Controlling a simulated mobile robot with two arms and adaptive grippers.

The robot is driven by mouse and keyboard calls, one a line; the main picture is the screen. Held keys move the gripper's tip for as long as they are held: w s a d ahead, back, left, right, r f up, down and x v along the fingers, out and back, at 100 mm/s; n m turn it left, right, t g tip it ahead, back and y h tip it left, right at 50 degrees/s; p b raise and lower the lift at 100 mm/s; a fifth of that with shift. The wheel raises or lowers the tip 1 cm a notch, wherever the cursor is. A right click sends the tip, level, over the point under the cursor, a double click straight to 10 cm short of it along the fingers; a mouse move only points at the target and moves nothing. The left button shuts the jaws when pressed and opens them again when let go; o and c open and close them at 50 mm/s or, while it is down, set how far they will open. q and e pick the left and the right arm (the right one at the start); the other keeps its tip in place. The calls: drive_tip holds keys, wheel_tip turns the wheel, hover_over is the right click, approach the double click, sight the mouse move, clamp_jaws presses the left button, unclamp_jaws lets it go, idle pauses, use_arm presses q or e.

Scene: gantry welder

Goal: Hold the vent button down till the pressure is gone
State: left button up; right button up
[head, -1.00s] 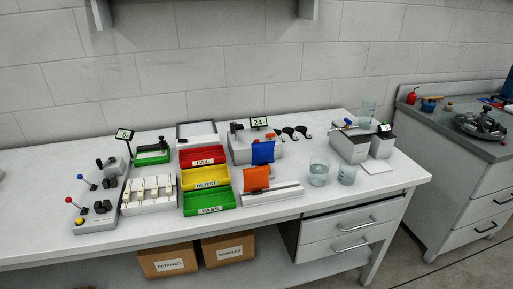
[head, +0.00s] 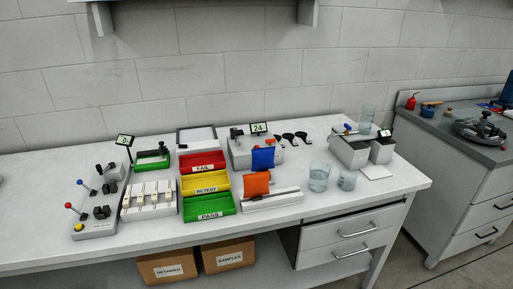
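A grey device (head: 240,157) with a black fitting on top stands at the back middle of the bench. Its small display (head: 259,128) appears to read 24. A small orange-red part (head: 270,142) shows on the device, partly hidden by a blue flap. At the front left, a grey lever unit (head: 96,230) carries a yellow button (head: 79,227) and a red-knobbed lever (head: 69,206). No label reads "vent", so I cannot tell which part is the vent button. Neither of my grippers is in view.
Red, yellow and green trays (head: 210,214) fill the bench middle, beside a white rack (head: 150,209). An orange flap (head: 257,184) and glass beakers (head: 319,177) stand to their right. Two grey boxes (head: 349,153) are at the back right. The front right top is clear.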

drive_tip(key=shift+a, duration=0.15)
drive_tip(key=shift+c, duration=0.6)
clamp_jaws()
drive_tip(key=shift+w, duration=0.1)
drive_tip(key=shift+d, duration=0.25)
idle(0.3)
